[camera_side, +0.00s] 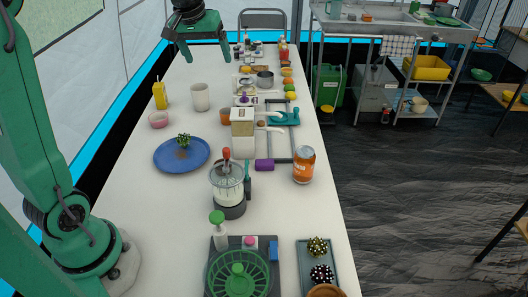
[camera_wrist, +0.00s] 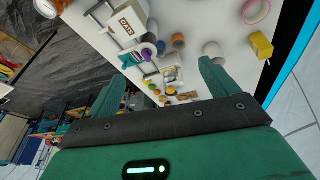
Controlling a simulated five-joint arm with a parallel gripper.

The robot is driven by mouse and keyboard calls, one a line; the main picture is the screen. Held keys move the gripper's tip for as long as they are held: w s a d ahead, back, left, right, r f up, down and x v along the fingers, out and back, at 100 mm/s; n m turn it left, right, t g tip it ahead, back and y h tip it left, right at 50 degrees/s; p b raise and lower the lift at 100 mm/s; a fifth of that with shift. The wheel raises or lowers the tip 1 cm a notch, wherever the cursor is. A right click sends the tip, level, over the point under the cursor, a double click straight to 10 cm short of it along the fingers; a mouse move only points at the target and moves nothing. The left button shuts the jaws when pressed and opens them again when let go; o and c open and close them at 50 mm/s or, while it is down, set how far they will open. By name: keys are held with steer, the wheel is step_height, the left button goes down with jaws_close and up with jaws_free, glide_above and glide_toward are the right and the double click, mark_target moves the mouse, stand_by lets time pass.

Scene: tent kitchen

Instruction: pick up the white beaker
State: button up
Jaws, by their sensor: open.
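A blue plate (camera_side: 168,161) with a small plant lies nearer. A white box (camera_side: 242,128) and an orange can (camera_side: 304,165) stand to the right. Clear tabletop lies beyond the beaker.

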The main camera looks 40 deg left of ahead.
steer(key=w+a+f+n+g, duration=0.1)
steer(key=w+a+f+n, duration=0.1)
steer(key=w+a+f, duration=0.3)
steer(key=w+a+f+n, duration=0.2)
steer(key=w+a, duration=0.2)
steer(key=a, duration=0.3)
steer(key=n+g, duration=0.1)
steer(key=n, duration=0.2)
glide_toward(200, 87)
step_height(200, 87, down, 3)
steer(key=s+d, duration=0.1)
steer(key=d, duration=0.2)
steer(key=shift+w+a+f, duration=0.1)
steer(key=shift+a+f, duration=0.1)
steer(key=shift+f, duration=1.15)
steer(key=shift+a+f, duration=0.2)
steer(key=shift+f, duration=1.15)
steer(key=shift+w+a+f, duration=0.1)
steer(key=shift+a+f, duration=0.1)
steer(key=shift+f, duration=1.15)
steer(key=c, duration=1)
steer(key=shift+r, duration=0.2)
steer(key=shift+c, duration=0.2)
steer(key=shift+r, duration=1.3)
steer(key=d+r, duration=0.8)
steer(key=d, duration=0.3)
steer(key=shift+w+d, duration=0.25)
steer(key=shift+d, duration=0.05)
